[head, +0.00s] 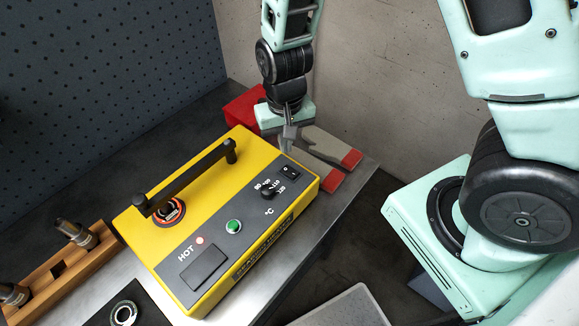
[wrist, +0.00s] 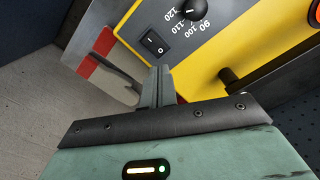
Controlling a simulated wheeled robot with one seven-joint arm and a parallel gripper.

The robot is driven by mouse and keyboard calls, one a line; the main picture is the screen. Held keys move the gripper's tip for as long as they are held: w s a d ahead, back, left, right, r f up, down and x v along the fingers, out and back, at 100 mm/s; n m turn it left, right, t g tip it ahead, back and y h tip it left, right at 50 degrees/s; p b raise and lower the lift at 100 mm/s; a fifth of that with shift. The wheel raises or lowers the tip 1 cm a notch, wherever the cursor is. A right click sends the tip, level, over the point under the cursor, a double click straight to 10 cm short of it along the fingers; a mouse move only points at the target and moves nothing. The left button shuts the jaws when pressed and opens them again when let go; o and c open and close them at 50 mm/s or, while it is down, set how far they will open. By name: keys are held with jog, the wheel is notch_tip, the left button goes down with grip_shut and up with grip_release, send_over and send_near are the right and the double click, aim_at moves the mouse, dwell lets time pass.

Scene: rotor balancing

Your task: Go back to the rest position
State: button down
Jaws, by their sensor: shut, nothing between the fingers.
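My gripper (head: 288,137) is shut and empty, with its fingers pointing down just beyond the far right end of a yellow heater box (head: 188,168). In the wrist view the closed fingertips (wrist: 156,75) appear next to the black rocker switch (wrist: 153,43) on the box's grey panel. I cannot tell whether they touch the box. A black bar handle (head: 190,177) spans the top.
Grey gloves with red cuffs (head: 325,147) lie right of my gripper, near the bench edge. A red box (head: 243,107) stands behind it. A wooden rack (head: 62,279) with metal tools and a metal ring (head: 124,313) are at the front left. A perforated wall panel (head: 100,70) bounds the back.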

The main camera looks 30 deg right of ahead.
dwell(0.3)
jog(key=s+a+r+n+b, duration=0.3)
jog(key=s+n+b, duration=0.1)
jog(key=s, duration=0.4)
jog(key=s+a+r+n+b, duration=0.3)
jog(key=s+r+n+b, duration=0.1)
jog(key=s, duration=0.5)
jog(key=shift+a+n+y+b, duration=0.15)
jog(key=shift+n+y+b, duration=0.15)
jog(key=shift+n+b, duration=0.35)
